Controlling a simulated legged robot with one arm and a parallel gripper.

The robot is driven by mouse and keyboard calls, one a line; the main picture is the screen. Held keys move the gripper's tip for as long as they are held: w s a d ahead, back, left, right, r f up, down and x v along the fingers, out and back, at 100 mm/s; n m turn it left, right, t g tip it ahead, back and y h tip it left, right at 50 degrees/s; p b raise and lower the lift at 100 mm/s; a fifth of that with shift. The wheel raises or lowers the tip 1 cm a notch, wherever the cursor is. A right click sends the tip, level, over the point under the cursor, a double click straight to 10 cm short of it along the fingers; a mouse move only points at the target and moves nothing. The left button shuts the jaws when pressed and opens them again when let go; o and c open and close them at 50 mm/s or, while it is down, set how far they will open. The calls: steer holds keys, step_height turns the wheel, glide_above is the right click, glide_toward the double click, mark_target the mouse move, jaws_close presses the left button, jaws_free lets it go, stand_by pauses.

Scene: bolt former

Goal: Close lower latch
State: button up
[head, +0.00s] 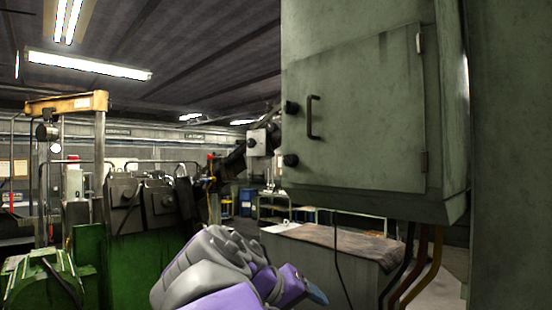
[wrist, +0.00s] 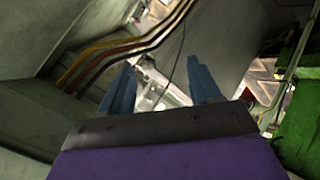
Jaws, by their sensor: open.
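The lower latch (head: 291,160) is a dark round knob near the bottom left corner of the green-grey cabinet door (head: 365,115) in the head view. The door looks shut. My gripper (head: 318,296) is low in the head view, below the cabinet and apart from the latch. In the wrist view my gripper (wrist: 160,85) shows two blue fingers spread apart with nothing between them. The latch does not show in the wrist view.
An upper knob (head: 291,107) and a dark handle (head: 313,117) sit on the same door. Cables (head: 425,262) hang under the cabinet. A bench (head: 335,245) stands behind my arm. Green machinery (head: 130,235) is at the left.

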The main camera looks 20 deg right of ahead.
steer(key=w+a+r+m+t+h+p, duration=0.25)
steer(key=w+r, duration=0.55)
steer(key=r, duration=0.5)
steer(key=m+t+h+p, duration=0.2)
steer(key=m+h+p, duration=0.2)
steer(key=m+p, duration=0.25)
glide_toward(285, 161)
steer(key=p+x, duration=0.1)
steer(key=x, duration=0.8)
steer(key=shift+s+d+p, duration=0.1)
steer(key=shift+s+p, duration=0.05)
steer(key=shift+p, duration=0.2)
steer(key=shift+w+d, duration=0.15)
steer(key=shift+w, duration=0.1)
steer(key=shift+c, duration=0.3)
